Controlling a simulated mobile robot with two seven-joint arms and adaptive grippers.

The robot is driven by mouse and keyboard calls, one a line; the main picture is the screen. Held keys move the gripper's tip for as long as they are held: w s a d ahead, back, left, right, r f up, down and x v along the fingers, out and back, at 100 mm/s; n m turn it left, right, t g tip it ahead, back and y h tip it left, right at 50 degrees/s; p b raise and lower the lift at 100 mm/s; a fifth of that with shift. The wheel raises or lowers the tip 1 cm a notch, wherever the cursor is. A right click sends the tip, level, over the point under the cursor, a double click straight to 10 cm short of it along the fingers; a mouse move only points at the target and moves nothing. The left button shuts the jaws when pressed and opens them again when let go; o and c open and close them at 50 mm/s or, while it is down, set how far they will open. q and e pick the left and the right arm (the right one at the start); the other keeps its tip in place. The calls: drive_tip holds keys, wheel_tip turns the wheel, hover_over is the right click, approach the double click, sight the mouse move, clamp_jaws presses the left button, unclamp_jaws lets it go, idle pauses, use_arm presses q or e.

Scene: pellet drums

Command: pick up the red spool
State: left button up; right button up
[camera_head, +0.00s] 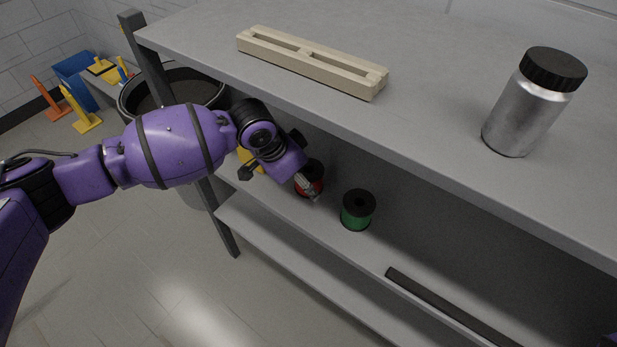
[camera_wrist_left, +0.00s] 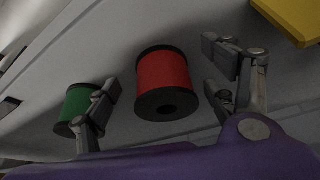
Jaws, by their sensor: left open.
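The red spool (camera_head: 316,184), with black end flanges, stands on the lower shelf under the grey top and is partly hidden by my left gripper in the head view. In the left wrist view the red spool (camera_wrist_left: 164,75) lies between the spread fingers. My left gripper (camera_head: 278,182) is open, with one finger near the spool's front side. In the left wrist view the left gripper (camera_wrist_left: 165,92) has no finger clearly touching the spool.
A green spool (camera_head: 357,211) stands right of the red one, close to a finger in the left wrist view (camera_wrist_left: 78,106). A yellow object (camera_wrist_left: 293,18) is on the other side. Above are a beige slotted block (camera_head: 312,62) and a metal jar (camera_head: 527,108). A dark bar (camera_head: 440,305) lies lower right.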

use_arm(q)
drive_tip(key=shift+w+d+f, duration=0.15)
drive_tip(key=shift+w+d, duration=0.25)
drive_tip(key=shift+d, duration=0.15)
drive_tip(key=shift+w+d+f, duration=0.1)
drive_tip(key=shift+w+d, duration=0.25)
drive_tip(key=shift+d, duration=0.2)
drive_tip(key=shift+w+d+f, duration=0.1)
drive_tip(key=shift+f, duration=0.25)
drive_tip(key=shift+c, duration=0.2)
drive_tip(key=c, duration=1.3)
drive_tip(key=shift+r, duration=0.1)
